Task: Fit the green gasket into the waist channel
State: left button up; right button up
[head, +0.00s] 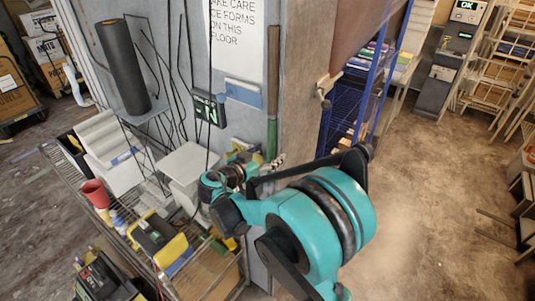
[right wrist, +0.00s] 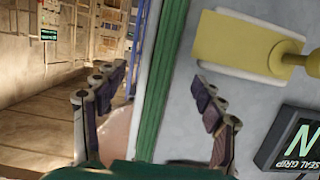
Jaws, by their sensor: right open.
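The green gasket (head: 271,136) shows in the head view as an upright strip along the edge of the grey wall, below a brown strip (head: 273,65). In the right wrist view the green gasket (right wrist: 166,75) runs upright along the corner. My right gripper (right wrist: 160,82) is open, its two fingers on either side of the strip in that view. I cannot tell whether they touch it. In the head view my right gripper (head: 268,160) is at the gasket's lower part, partly hidden by my arm. I cannot make out the waist channel for certain. My left gripper is out of view.
A lit sign (head: 209,108) hangs on the wall, also in the right wrist view (right wrist: 300,140), near a yellow handle (right wrist: 245,45). A wire cart (head: 205,272) with a red cup (head: 95,193) stands left. A blue rack (head: 375,85) stands behind. Open floor lies right.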

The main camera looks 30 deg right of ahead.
jog(key=f+v, duration=0.1)
jog(key=v, duration=0.5)
jog(key=shift+s+a+f+b, duration=0.2)
jog(key=shift+a+b, duration=0.15)
jog(key=shift+a, duration=0.2)
dwell(0.8)
dwell(0.4)
jog(key=v, duration=1.2)
